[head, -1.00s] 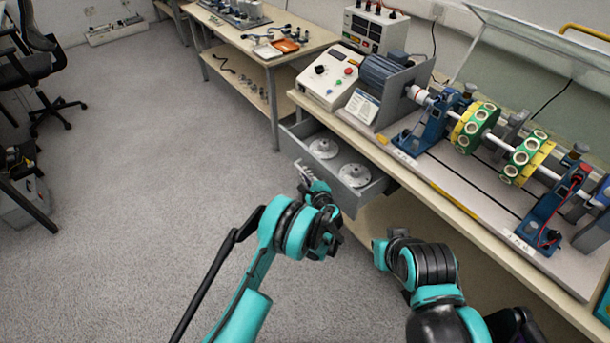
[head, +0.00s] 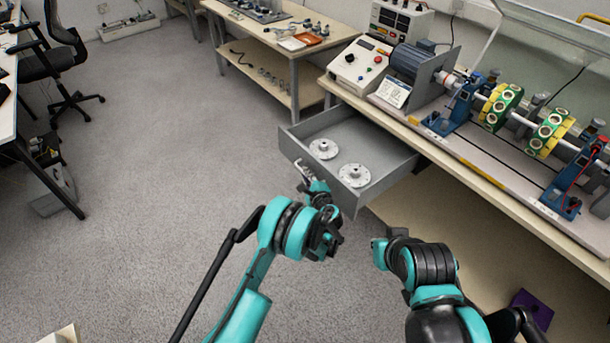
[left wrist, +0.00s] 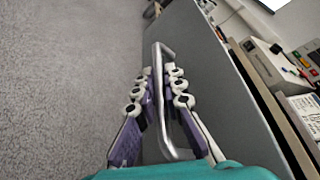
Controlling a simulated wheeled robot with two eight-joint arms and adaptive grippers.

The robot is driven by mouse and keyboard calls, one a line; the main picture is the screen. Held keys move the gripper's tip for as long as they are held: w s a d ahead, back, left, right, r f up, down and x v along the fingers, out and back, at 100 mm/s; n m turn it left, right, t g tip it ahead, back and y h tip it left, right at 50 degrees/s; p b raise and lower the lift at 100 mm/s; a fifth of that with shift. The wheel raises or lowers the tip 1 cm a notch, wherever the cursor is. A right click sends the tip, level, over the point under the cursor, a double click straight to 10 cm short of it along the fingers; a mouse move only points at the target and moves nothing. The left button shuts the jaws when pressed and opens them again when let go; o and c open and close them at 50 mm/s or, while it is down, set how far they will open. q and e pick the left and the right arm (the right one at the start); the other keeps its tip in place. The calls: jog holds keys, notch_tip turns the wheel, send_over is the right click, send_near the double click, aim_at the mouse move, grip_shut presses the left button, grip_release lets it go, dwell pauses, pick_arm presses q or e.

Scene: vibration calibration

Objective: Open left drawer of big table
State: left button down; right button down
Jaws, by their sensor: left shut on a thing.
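The grey drawer (head: 378,188) of the big table (head: 470,185) is pulled well out, and two metal discs (head: 338,162) lie inside it. Its front panel (left wrist: 215,75) fills the middle of the left wrist view, with a metal bar handle (left wrist: 159,60) on it. My left gripper (head: 305,176) is at the drawer front in the head view. In the left wrist view, its fingers (left wrist: 159,82) lie on both sides of the handle and are shut on it. The right arm shows at the lower right, but I cannot see its gripper fingers.
A motor and shaft rig (head: 505,105) and a control box (head: 360,66) stand on the big table. A side table (head: 262,45) stands behind, and an office chair (head: 62,50) is at the far left. The carpet left of the drawer is clear.

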pick_arm(q)
jog(key=shift+d, duration=0.1)
jog(key=c, duration=1.9)
grip_release()
jog(key=v, duration=1.2)
